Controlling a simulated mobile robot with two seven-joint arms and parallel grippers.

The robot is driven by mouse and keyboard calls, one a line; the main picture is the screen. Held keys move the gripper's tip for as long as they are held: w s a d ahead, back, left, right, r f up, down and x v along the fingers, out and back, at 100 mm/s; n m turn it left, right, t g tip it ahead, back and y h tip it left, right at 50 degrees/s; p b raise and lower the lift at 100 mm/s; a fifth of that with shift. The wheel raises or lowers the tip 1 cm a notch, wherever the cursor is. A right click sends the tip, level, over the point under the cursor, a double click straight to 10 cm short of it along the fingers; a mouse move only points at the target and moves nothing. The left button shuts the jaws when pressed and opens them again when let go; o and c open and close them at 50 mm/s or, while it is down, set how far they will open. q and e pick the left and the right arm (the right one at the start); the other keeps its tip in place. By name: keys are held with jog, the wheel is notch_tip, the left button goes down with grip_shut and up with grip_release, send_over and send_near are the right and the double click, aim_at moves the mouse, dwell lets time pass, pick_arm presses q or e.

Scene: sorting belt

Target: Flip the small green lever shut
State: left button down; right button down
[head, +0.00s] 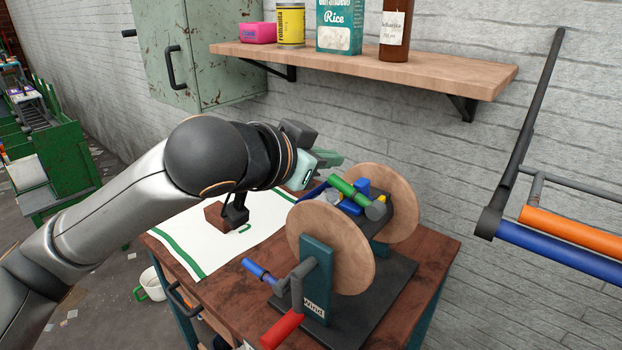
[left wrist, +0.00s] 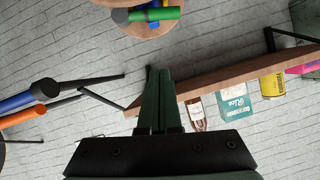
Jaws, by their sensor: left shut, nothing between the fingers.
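The green lever (head: 349,190) is a short green bar with a grey end, lying aslant on top of a winding device between its two wooden discs (head: 330,248). Blue and yellow parts sit close around it. In the left wrist view the green lever (left wrist: 155,14) shows at the top edge, in front of a disc. My left gripper (head: 328,158) is shut and empty, just above and behind the lever's left end, apart from it as far as I can tell. Its fingers (left wrist: 158,98) lie together in the left wrist view. My right gripper is not seen.
The device stands on a wooden table (head: 391,335), with a red-handled crank (head: 282,328) and a blue handle (head: 258,270) in front. A shelf (head: 370,68) with goods hangs behind. Orange (head: 570,232) and blue (head: 560,252) bars stick out at right. A white cloth (head: 190,240) lies left.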

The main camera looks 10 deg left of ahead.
pick_arm(q)
jog(key=p, duration=0.1)
send_over(338, 183)
jog(key=s+d, duration=0.2)
notch_tip(338, 183, down, 4)
jog(key=f, duration=0.1)
jog(key=a+f, duration=0.1)
jog(key=f, duration=0.1)
jog(key=shift+w+a, duration=0.1)
jog(key=shift+w, duration=0.05)
jog(key=shift+a+f, duration=0.1)
jog(key=shift+f, duration=0.2)
jog(key=shift+w+a+f+n+g+p, duration=0.2)
jog(key=shift+a+f+n+g+p, duration=0.3)
jog(key=shift+p, duration=0.75)
jog(key=shift+f+n+p, duration=0.3)
jog(key=shift+f+p, duration=0.05)
jog(key=shift+p, duration=0.15)
jog(key=shift+w+f, duration=0.15)
jog(key=shift+f, duration=0.05)
